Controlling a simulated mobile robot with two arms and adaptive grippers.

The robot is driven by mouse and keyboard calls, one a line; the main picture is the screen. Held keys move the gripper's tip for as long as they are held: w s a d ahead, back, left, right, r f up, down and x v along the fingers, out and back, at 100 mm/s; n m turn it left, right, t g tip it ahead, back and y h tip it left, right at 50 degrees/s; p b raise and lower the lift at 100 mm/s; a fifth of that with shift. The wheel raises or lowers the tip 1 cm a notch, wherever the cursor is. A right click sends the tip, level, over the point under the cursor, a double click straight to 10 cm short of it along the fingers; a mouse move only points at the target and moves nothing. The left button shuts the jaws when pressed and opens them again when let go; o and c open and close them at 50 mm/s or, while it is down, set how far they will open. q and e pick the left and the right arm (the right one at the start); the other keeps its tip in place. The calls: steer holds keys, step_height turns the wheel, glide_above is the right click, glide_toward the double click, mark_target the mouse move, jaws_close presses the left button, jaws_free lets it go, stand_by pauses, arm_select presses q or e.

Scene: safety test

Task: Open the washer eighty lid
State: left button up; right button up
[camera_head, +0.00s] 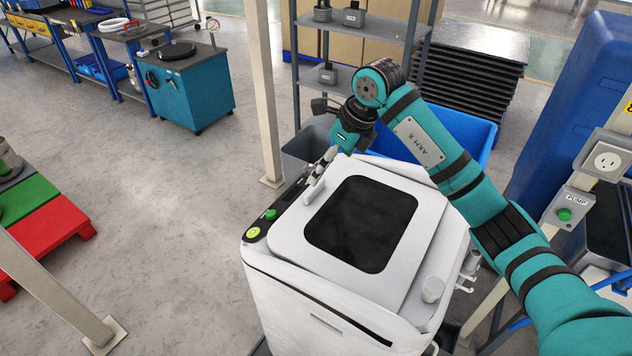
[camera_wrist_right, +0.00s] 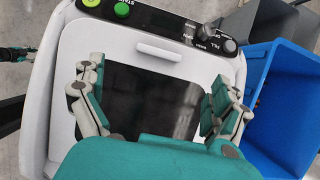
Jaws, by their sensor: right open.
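The white washer (camera_head: 290,297) stands in the middle of the head view. Its lid (camera_head: 417,200) lies shut on top and has a dark window (camera_head: 361,223). A raised white handle (camera_head: 314,191) sits at the lid's left edge; it also shows in the right wrist view (camera_wrist_right: 160,52). My right gripper (camera_head: 325,165) is just beyond the handle in the head view, partly hidden by its own wrist. In the wrist view its fingers (camera_wrist_right: 155,107) are wide apart and empty above the dark window. A small teal and black part, apparently my left gripper (camera_wrist_right: 15,54), shows at the wrist view's left edge.
The control panel (camera_head: 283,204) with green buttons runs along the washer's left edge. A blue bin (camera_head: 466,128) and a grey shelf (camera_head: 380,28) stand behind. A pale post (camera_head: 263,90) rises behind left. The floor to the left is mostly clear.

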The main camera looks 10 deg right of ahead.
mark_target(316, 187)
steer(key=p+x, duration=0.1)
steer(key=x, duration=0.8)
steer(key=shift+f, duration=0.15)
steer(key=c, duration=1.7)
